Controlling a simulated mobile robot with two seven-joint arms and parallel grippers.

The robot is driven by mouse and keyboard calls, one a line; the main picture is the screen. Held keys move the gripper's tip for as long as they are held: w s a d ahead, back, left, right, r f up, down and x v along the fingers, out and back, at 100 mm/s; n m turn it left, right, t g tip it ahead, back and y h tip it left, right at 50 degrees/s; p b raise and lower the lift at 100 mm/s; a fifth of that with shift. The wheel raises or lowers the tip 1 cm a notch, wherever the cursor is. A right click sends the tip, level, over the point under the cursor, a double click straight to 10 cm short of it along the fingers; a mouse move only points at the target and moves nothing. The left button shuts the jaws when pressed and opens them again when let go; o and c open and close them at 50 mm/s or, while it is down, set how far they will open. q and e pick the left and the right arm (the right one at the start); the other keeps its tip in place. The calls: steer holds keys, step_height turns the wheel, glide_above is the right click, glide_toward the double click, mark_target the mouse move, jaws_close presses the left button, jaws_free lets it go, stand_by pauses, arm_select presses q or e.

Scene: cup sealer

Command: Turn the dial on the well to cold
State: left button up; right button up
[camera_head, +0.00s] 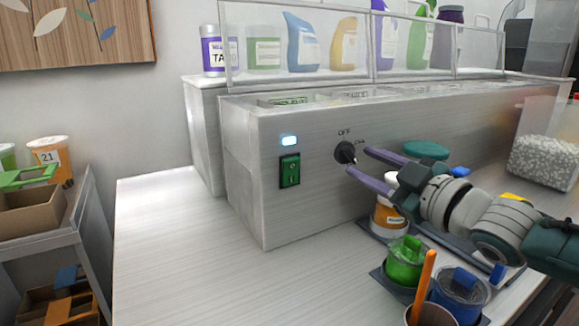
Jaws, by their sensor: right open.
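The well (318,205) is a long brushed-metal unit with a clear guard, standing on the white counter. Its black dial (345,152) is on the front face, below an "OFF" label; a second label beside it is too small to read surely. A green switch (289,171) and a lit indicator (288,141) are left of the dial. My right gripper (358,160) reaches in from the right, open, its two purple fingertips close to the dial's right side, one higher and one lower. I cannot tell whether they touch it. My left gripper is not in view.
Below my right arm stand an orange cup (386,219), a green cup (404,262), a blue cup (460,293) and an orange stick (424,285). A teal lid (426,150) is behind the gripper. The counter (180,240) at left is clear.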

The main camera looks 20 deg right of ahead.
steer(key=s, duration=0.7)
steer(key=shift+s+d, duration=0.25)
steer(key=shift+d, duration=0.05)
steer(key=shift+s, duration=0.2)
